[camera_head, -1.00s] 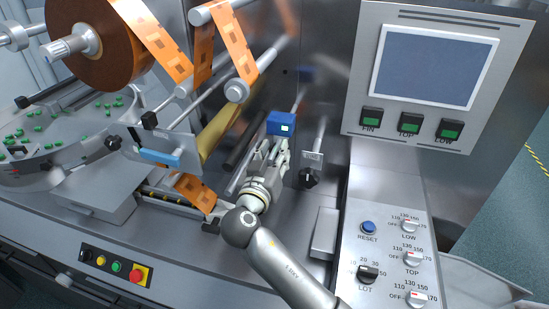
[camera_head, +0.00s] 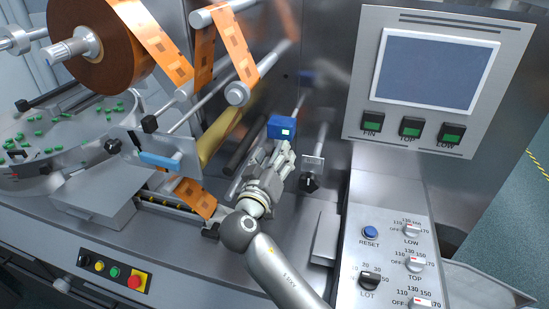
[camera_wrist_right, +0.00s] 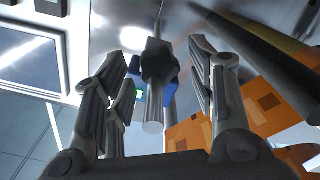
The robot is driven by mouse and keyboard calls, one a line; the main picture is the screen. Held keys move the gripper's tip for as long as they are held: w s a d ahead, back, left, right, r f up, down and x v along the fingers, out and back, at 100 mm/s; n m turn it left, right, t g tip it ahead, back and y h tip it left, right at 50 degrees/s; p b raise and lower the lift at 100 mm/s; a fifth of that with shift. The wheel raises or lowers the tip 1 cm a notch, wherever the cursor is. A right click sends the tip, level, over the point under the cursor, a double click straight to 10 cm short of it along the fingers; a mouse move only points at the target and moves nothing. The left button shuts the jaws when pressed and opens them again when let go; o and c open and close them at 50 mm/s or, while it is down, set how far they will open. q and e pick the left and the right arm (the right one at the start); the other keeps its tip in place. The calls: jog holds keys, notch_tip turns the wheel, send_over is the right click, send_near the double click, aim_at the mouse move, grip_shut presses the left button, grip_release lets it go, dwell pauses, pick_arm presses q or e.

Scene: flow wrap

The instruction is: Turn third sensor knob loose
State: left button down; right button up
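A blue sensor box (camera_head: 282,127) with a small lit face sits on a rod at the middle of the machine. My right gripper (camera_head: 282,153) is just in front of and below it. In the right wrist view my right gripper (camera_wrist_right: 157,68) is open, one finger on each side of a black knob (camera_wrist_right: 156,60) with a grey pin pointing toward the camera. The knob looks apart from both fingers. Part of the blue sensor box (camera_wrist_right: 170,78) shows behind it. Another black knob (camera_head: 310,183) hangs under a small metal plate to the right. My left gripper is not in view.
An orange film roll (camera_head: 105,40) and film strips stand at the upper left. A dark roller (camera_head: 243,145) and a gold tube lie close left of my gripper. A control panel (camera_head: 400,210) with a screen above is at the right.

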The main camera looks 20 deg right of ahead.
jog(key=v, duration=0.7)
jog(key=shift+s+a, duration=0.2)
jog(key=shift+s, duration=0.05)
